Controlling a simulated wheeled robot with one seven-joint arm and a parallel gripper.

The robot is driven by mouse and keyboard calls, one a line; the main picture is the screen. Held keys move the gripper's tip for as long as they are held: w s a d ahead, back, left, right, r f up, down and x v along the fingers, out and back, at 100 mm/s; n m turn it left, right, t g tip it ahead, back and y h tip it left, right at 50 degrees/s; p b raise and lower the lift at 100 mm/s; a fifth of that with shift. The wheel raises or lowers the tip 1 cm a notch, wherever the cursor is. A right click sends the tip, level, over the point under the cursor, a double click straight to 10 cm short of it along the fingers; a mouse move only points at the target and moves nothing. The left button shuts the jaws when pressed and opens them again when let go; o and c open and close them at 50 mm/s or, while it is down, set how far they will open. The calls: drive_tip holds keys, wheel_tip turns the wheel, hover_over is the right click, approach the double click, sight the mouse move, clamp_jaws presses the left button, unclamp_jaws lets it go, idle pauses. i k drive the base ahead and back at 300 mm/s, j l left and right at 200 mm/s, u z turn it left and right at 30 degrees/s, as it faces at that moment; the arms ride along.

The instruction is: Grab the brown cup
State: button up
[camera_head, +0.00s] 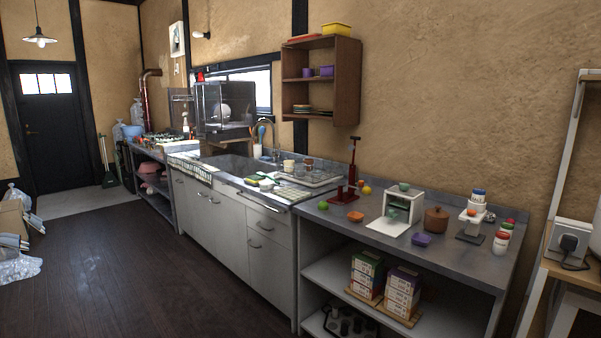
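A brown, rounded vessel (435,222) stands upright on the grey counter (462,255) at the right. It is the clearest brown cup-like thing in view, and a small knob on top makes it look lidded. Small cups (289,166) stand on the rack beside the sink; one behind them looks brownish, but it is too small to tell. My gripper is not in view.
A white open box (404,203) with a green bowl stands left of the brown vessel. A purple bowl (421,240) is in front, and a scale-like device (473,220) and stacked jars (501,242) are to the right. The dark floor (150,270) is clear.

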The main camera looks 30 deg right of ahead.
sight(309, 163)
drive_tip(key=i+j+u, duration=0.1)
drive_tip(key=i+j, duration=0.15)
drive_tip(key=i, duration=0.6)
drive_tip(key=i+j+u, duration=0.1)
drive_tip(key=i, duration=0.7)
drive_tip(key=i+j+u, duration=0.1)
drive_tip(key=i, duration=1.65)
drive_tip(key=i+j+z, duration=0.1)
drive_tip(key=i, duration=0.8)
drive_tip(key=i+z, duration=0.4)
drive_tip(key=i+j+z, duration=0.1)
drive_tip(key=i+z, duration=0.2)
drive_tip(key=z, duration=0.15)
drive_tip(key=i+j+z, duration=0.2)
drive_tip(key=i+z, duration=0.2)
drive_tip(key=k, duration=0.05)
